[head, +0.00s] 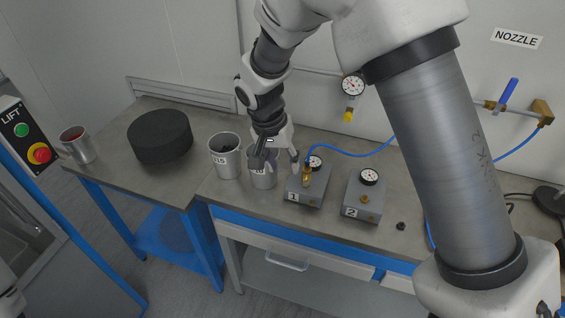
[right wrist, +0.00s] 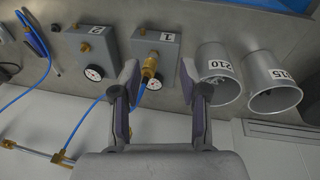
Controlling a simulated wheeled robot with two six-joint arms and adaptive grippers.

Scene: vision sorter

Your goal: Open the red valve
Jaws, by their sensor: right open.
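No red valve shows clearly in either view. A valve with a blue lever (head: 510,92) sits on a brass pipe at the wall, right of my arm in the head view. A brass pipe with fittings (right wrist: 30,152) shows at the lower left of the right wrist view. My right gripper (head: 276,158) is open and empty, over the bench by the cups and box 1. In the right wrist view its spread fingers (right wrist: 159,75) have nothing between them. My right arm hides part of the wall and bench. My left gripper is not in view.
Grey box 1 (head: 316,187) has a gauge, a brass fitting and a blue hose. Box 2 (head: 362,199) stands to its right. Metal cups (head: 225,160) stand left of it. A black round block (head: 160,138) and a LIFT panel with a red button (head: 39,153) are further left.

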